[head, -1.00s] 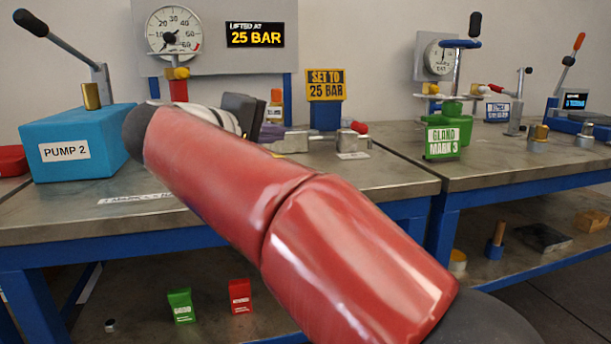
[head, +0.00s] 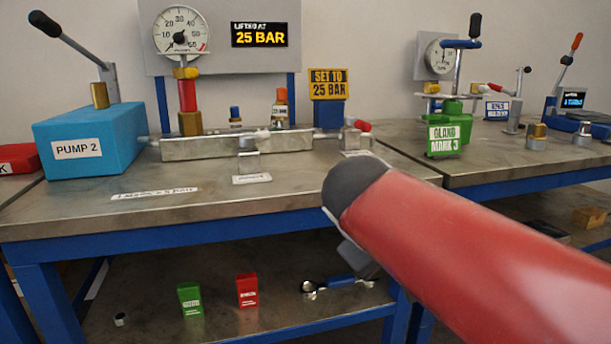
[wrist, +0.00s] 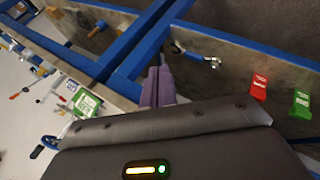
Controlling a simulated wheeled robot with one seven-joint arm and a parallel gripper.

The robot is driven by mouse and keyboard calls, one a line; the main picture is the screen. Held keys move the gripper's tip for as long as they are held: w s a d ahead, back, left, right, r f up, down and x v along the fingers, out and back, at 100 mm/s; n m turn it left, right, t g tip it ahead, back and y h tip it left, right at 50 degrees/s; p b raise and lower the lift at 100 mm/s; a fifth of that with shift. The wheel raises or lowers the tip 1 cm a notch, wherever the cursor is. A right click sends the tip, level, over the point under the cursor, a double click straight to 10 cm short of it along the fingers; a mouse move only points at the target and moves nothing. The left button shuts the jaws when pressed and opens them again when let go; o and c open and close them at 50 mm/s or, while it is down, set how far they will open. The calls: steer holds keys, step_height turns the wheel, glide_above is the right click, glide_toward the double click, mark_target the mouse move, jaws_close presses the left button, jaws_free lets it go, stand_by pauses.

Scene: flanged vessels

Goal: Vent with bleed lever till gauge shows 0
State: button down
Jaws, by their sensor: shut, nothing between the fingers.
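The gauge (head: 181,31) is a round white dial above the bench; its dark needle is too small to read exactly. A grey manifold block (head: 205,147) lies below it, joined to the blue PUMP 2 (head: 90,140). A small red-handled lever (head: 360,125) sits at the manifold's right end; its label is unreadable, so I cannot tell if it is the bleed lever. In the wrist view my gripper (wrist: 158,70) is shut and empty, its purple fingers pointing at the bench frame. In the head view my red arm hides its fingertips.
A sign (head: 328,84) reads SET TO 25 BAR and a display (head: 259,34) reads 25 BAR. A second bench (head: 480,170) stands right, with a green GLAND MARK 3 vessel (head: 450,135).

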steer(key=s+d+f+m+g+y, duration=0.1)
steer(key=s+f+m+y, duration=0.3)
steer(key=s+f, duration=1)
steer(key=shift+s+d+m+y, duration=0.2)
steer(key=shift+d+m+y, duration=0.1)
steer(key=shift+d+m, duration=0.55)
steer(key=shift+a, duration=0.15)
stand_by(3.2)
